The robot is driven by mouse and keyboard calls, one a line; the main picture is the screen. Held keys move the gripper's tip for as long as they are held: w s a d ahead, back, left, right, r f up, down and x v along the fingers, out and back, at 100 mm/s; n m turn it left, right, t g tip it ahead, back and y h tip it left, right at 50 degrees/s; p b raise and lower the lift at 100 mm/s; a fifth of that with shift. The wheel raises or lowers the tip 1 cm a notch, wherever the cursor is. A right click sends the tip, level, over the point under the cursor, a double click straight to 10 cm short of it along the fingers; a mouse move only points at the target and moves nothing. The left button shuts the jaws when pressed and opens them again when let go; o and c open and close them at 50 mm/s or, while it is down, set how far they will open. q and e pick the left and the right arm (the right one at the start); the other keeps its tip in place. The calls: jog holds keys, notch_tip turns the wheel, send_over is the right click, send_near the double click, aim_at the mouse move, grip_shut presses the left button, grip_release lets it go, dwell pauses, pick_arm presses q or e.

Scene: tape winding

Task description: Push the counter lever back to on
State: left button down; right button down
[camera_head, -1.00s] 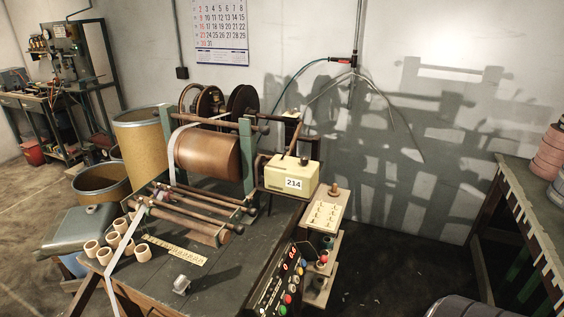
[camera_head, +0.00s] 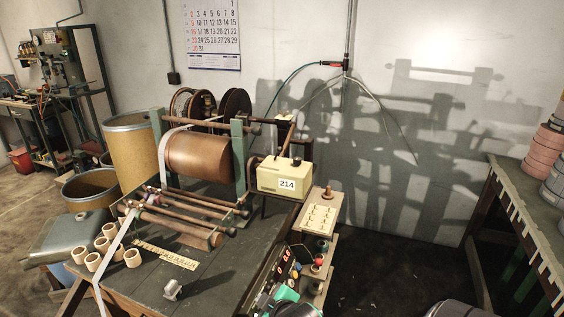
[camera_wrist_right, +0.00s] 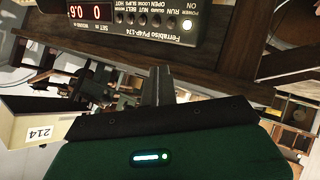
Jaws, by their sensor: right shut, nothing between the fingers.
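The counter (camera_head: 283,178) is a cream box with a "214" label, standing at the right end of the winding machine. Its lever (camera_head: 284,144) is a dark stick that rises from behind the box and leans to the upper right. In the right wrist view the counter (camera_wrist_right: 32,122) shows at the left edge; I cannot make out its lever there. My right gripper (camera_wrist_right: 167,72) is shut and empty, its dark fingers apart from the counter and pointing towards the control panel's side. A green and dark part of my right arm shows at the bottom of the head view. My left gripper is not in view.
A control panel (camera_head: 279,277) with lit red digits and coloured buttons slopes below the counter; it shows upside down in the right wrist view (camera_wrist_right: 140,20). A cream block with pegs (camera_head: 318,218) stands beside the counter. A copper-brown drum (camera_head: 198,154) lies to its left.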

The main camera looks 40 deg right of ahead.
jog(key=w+d+r+n+t+h, duration=0.1)
jog(key=w+d+r+t+h, duration=0.1)
jog(key=w+d+r, duration=0.3)
jog(key=w+d+r+t+h, duration=0.1)
jog(key=d+r+t, duration=0.2)
jog(key=r, duration=0.3)
jog(key=t+h, duration=0.3)
jog(key=h, duration=0.3)
send_near(282, 168)
jog(key=s+a+r, duration=0.2)
jog(key=s, duration=0.1)
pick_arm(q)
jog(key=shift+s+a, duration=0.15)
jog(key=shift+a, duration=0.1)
pick_arm(e)
jog(key=shift+s+a+r+n, duration=0.15)
jog(key=shift+s+a+n, duration=0.05)
jog(key=shift+n, duration=0.2)
